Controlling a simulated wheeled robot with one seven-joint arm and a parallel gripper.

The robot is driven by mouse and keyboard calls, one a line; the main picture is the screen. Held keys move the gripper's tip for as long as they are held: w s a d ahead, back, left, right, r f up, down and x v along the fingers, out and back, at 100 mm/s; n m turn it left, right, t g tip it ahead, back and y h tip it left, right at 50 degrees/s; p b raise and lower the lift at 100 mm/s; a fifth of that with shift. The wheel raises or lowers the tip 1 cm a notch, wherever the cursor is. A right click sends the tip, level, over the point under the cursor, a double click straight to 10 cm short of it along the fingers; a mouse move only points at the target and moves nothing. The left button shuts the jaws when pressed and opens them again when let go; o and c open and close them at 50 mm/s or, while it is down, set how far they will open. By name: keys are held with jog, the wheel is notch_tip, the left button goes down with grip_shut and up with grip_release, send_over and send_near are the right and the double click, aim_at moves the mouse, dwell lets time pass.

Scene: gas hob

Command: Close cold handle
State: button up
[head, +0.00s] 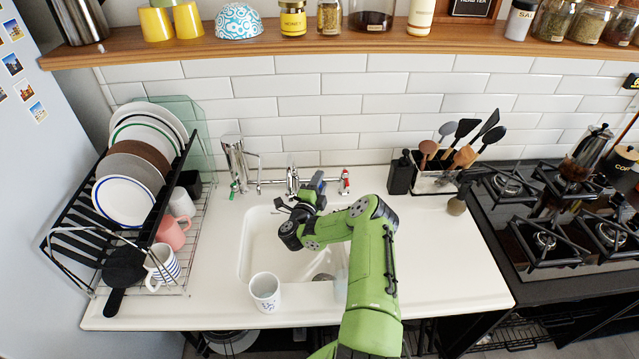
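A chrome tap (292,181) stands behind the white sink. Its right-hand handle (345,182) is red and white, and its left-hand handle (235,188) shows some green. No cold marking is readable, and the exact turn of each handle is too small to tell. My green arm reaches in from the front right, over the sink. My gripper (296,206) is at the back of the sink, in front of the tap and between the two handles. It seems apart from both handles. Its fingers are small and dark, so their opening is unclear.
A white mug (265,291) stands at the sink's front edge. A dish rack (180,235) with plates and mugs is at left. A utensil holder (435,180) and the gas hob (550,235) are at right. A wooden shelf (350,42) runs above.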

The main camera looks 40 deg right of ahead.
jog(key=shift+f, duration=0.1)
jog(key=shift+s+a, duration=0.2)
jog(key=shift+a, duration=0.2)
jog(key=v, duration=0.6)
jog(key=shift+s+a+p, duration=0.25)
jog(key=shift+a+p, duration=0.05)
jog(key=shift+p, duration=0.05)
